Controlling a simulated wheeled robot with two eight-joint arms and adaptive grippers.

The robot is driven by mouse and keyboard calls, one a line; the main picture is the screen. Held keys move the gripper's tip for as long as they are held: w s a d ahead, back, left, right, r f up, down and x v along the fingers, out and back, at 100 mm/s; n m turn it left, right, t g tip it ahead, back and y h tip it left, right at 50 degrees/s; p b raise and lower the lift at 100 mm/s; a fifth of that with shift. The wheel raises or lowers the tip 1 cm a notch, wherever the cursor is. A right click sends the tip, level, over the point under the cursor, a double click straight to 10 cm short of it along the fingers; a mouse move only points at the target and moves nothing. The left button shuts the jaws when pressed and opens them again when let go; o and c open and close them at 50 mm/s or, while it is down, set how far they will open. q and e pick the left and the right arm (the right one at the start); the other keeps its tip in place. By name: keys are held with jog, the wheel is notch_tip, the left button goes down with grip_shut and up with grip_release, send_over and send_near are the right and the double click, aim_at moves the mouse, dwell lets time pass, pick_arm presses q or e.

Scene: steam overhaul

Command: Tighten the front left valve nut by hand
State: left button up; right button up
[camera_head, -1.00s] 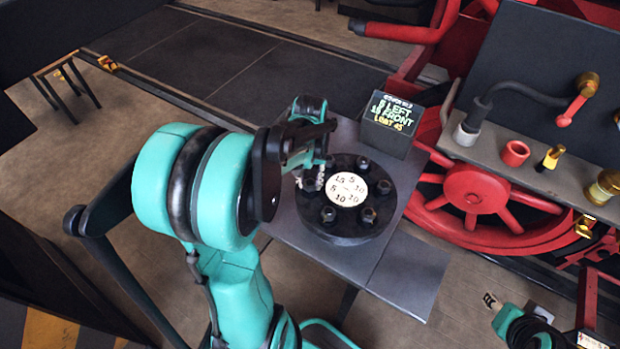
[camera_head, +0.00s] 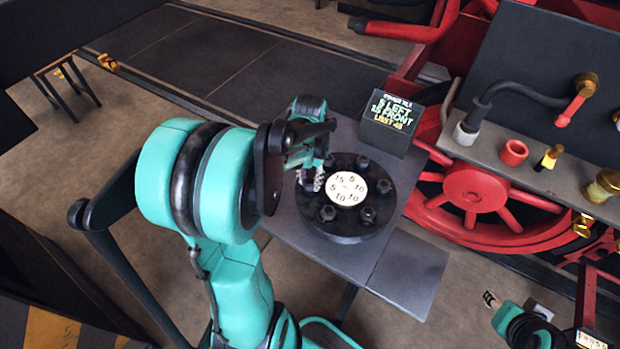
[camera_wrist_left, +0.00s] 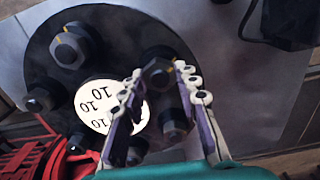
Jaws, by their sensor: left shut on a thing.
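A round black valve cover (camera_head: 340,229) lies on a grey stand, with a ring of dark nuts around a white number disc (camera_head: 346,189). My left gripper (camera_head: 312,180) is over the left side of the cover. In the left wrist view its fingers (camera_wrist_left: 160,85) stand on both sides of a dark nut (camera_wrist_left: 158,72) with a yellow mark, and are shut on it. In the head view the fingers hide that nut. Other nuts show, one at the front (camera_head: 328,214) and one at the right (camera_head: 385,186). My right gripper (camera_head: 490,299) is at the lower right; its jaw state is unclear.
A dark box sign (camera_head: 392,124) reading "LEFT FRONT" stands behind the cover on the grey stand (camera_head: 410,275). To the right are a red spoked wheel (camera_head: 476,190) and a grey shelf with a red ring (camera_head: 514,152) and brass fittings.

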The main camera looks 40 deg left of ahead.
aim_at(310, 181)
pick_arm(q)
jog(key=o, duration=1.2)
jog(key=shift+c, duration=0.2)
notch_tip(310, 181, up, 12)
jog(key=s+d+f+t, duration=0.2)
jog(key=d+t, duration=0.1)
jog(key=d, duration=0.5)
jog(key=s+d+f+m+t+b, duration=0.1)
jog(key=s+d+f+t, duration=0.1)
jog(key=d, duration=0.7)
jog(key=shift+s+f+t, duration=0.3)
jog(key=shift+s+t, duration=0.55)
jog(key=shift+t, duration=0.25)
